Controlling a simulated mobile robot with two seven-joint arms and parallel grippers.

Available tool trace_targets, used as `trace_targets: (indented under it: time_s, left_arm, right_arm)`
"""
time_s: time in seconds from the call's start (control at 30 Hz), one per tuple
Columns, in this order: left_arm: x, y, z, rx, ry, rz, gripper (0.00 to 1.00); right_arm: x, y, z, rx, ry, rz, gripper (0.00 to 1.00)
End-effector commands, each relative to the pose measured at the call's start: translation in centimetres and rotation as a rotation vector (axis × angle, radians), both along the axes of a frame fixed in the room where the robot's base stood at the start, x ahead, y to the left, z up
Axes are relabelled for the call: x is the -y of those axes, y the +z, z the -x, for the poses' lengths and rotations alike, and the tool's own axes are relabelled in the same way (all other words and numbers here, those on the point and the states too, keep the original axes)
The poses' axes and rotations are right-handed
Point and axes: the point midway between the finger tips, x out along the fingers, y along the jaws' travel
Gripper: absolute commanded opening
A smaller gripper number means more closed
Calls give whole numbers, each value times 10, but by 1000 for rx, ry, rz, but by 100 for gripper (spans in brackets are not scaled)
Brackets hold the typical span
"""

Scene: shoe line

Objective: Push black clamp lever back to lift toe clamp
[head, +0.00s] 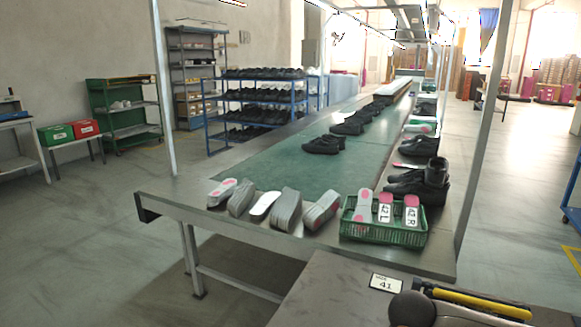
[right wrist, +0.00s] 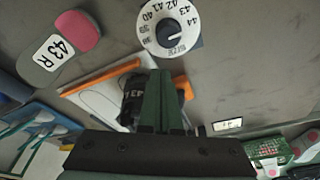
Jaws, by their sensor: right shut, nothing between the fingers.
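In the right wrist view my right gripper (right wrist: 160,75) points at a bench surface, its green fingers together and empty. Just behind the fingers is a black part (right wrist: 133,92) with light markings, largely hidden; I cannot tell whether it is the clamp lever or the toe clamp. It lies over a white board (right wrist: 95,98) with a drawn outline, between orange bars (right wrist: 100,75). In the head view a dark round knob (head: 411,309) shows at the bottom edge; I cannot tell whether it belongs to the clamp. My left gripper is in neither view.
A size dial (right wrist: 168,27) and a pink-grey insole marked 43 R (right wrist: 75,32) lie near the right gripper. In the head view a long line table (head: 245,160) holds shoes, insoles and a green basket (head: 384,235). A yellow handle (head: 480,302) lies by the knob.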

Motion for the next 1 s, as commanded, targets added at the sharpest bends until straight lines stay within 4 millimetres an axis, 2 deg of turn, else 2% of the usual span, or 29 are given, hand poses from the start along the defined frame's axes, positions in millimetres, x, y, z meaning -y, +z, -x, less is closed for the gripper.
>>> trace_targets:
  time_s: [0.37, 1.0]
  left_arm:
    - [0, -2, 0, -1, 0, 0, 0]
    - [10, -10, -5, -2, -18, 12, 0]
  right_arm:
    - [1, -1, -2, 1, -1, 1, 0]
    - [15, -1, -31, 2, -2, 1, 0]
